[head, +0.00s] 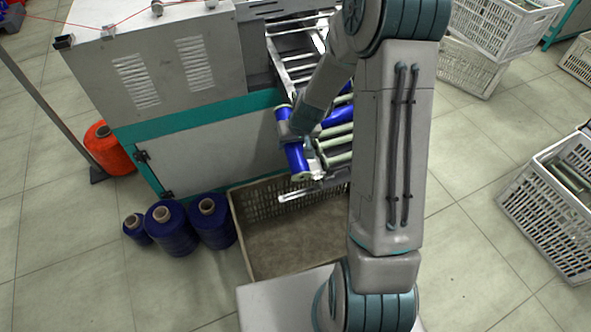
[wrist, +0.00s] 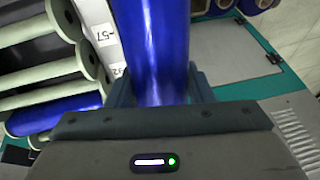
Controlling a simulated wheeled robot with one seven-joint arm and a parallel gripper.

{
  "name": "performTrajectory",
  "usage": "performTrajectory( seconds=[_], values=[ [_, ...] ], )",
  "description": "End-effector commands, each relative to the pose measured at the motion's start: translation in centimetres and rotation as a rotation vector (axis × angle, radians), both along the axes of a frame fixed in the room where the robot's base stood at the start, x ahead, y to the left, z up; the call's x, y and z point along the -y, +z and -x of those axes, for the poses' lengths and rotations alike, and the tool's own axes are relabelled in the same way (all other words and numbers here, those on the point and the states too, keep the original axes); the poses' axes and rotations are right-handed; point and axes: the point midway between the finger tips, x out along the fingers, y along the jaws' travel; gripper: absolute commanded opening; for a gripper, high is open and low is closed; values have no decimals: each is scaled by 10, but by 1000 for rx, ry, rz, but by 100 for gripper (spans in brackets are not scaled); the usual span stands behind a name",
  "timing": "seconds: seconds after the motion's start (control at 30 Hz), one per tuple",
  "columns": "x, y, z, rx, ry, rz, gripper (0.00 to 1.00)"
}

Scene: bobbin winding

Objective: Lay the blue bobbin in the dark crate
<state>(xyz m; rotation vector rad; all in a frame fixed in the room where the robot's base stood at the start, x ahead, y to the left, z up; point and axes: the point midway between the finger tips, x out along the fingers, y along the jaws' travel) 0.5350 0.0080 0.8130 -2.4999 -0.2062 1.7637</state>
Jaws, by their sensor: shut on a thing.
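A blue bobbin (head: 296,158) with pale ends is in my gripper (head: 300,140), beside the machine's bobbin rack. In the wrist view the blue bobbin (wrist: 152,45) stands between the two fingers of my gripper (wrist: 155,90), which is shut on it. The dark crate (head: 240,228) sits on the floor in front of the machine, below the bobbin. It is grey-brown with slotted walls, and the part of its inside that I see looks empty. My arm hides its right side.
Blue yarn cones (head: 171,228) stand left of the crate, and a red cone (head: 108,150) farther left. A white crate (head: 555,215) with bobbins stands at right. My arm crosses the middle.

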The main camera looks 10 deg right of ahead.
Motion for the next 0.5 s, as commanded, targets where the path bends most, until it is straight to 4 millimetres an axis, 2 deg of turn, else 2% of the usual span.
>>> performTrajectory(
  seconds=[0.13, 0.5],
  values=[
    [-10, -30, 7, -37, 0, 70, 18],
    [-10, -92, 23, -122, -28, 244, 18]
  ],
)
